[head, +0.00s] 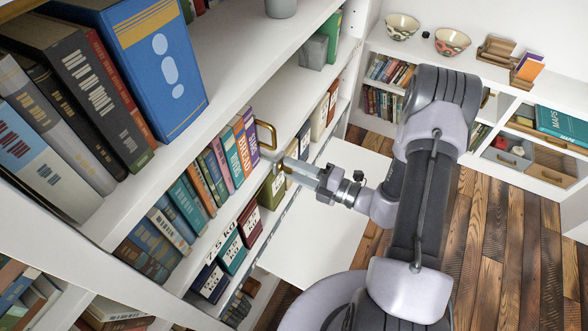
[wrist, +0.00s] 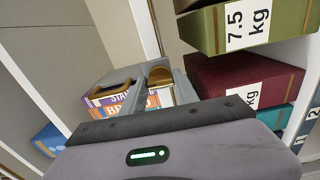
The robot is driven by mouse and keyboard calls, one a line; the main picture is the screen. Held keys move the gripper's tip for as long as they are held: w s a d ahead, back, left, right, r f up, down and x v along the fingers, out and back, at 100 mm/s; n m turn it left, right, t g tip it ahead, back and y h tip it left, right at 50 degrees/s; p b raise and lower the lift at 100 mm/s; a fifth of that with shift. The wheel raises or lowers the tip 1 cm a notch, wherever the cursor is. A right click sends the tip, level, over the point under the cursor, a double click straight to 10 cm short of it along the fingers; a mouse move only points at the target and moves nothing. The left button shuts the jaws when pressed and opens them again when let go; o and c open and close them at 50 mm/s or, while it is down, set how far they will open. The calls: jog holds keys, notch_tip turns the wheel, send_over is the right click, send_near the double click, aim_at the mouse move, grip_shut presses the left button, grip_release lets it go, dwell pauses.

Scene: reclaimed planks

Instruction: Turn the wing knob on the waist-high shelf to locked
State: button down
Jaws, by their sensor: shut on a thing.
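A brass-coloured piece, which looks like the wing knob (wrist: 160,75), sits between the two fingers of my gripper (wrist: 163,88) in the wrist view. My gripper is shut on it. In the head view my gripper (head: 288,166) reaches left to the front of the shelf, and only a small brass spot shows at its fingertips. The fingers hide much of the knob, and I cannot read its position or any marks beside it. A brass loop handle (head: 267,134) stands out from the shelf just above my gripper; it also shows in the wrist view (wrist: 112,88).
Upright books (head: 205,175) stand on the shelf left of my gripper. Boxes labelled 7.5 kg (head: 250,223) sit below it; a green one (wrist: 250,25) is close in the wrist view. A white panel (head: 330,215) lies under the arm. Open plank floor (head: 490,250) is at right.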

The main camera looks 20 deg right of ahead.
jog(key=shift+n, duration=0.3)
jog(key=c, duration=0.9)
grip_release()
jog(key=p+v, duration=0.2)
jog(key=v, duration=1.5)
jog(key=shift+s+d+r, duration=0.1)
jog(key=shift+s+d, duration=0.1)
